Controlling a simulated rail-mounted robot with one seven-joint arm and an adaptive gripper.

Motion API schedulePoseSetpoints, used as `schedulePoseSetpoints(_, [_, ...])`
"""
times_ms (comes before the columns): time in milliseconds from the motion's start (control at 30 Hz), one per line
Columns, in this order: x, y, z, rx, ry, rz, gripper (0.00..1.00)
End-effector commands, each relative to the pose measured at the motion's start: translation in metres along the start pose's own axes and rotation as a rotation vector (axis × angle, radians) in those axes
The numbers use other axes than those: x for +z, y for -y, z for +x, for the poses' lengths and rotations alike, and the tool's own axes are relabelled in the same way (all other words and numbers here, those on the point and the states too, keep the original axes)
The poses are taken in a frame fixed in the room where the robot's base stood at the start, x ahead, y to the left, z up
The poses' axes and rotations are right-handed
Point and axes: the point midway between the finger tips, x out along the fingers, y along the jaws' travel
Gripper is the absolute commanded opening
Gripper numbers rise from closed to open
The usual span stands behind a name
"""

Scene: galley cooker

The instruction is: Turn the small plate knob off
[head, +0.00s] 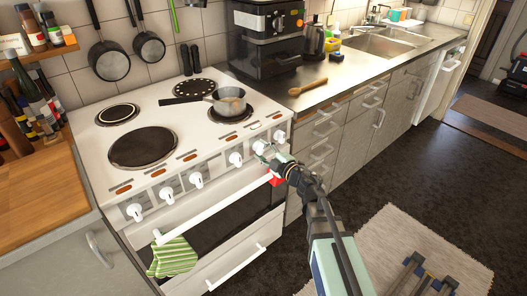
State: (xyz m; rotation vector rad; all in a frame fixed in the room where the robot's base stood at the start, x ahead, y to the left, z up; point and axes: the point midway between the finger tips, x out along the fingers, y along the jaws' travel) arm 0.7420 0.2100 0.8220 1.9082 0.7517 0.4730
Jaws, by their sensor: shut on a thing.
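The white cooker (92,150) has a row of white knobs along its front panel. My gripper (264,152) is at the right part of this row, shut on a white knob (259,146), second from the right. The fingertips partly hide this knob, and its angle is hard to read. The rightmost knob (280,135) is just beside the gripper and free. Another knob (236,158) is to its left. Small plates are at the back left (117,112) and back middle (187,94). A pan (229,103) stands on the right plate. A large plate (142,148) is at the front left.
The oven handle (205,211) runs below the knobs, with a green striped towel (173,257) at its left end. A red item (276,179) is just below my gripper. A wooden spoon (308,87) lies on the counter to the right.

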Motion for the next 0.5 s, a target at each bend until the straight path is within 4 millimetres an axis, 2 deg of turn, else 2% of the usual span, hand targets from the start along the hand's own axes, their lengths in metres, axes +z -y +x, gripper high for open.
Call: schedulePoseSetpoints(500, [0.0005,0.0003,0.0007,0.001,0.0,-0.375,0.17])
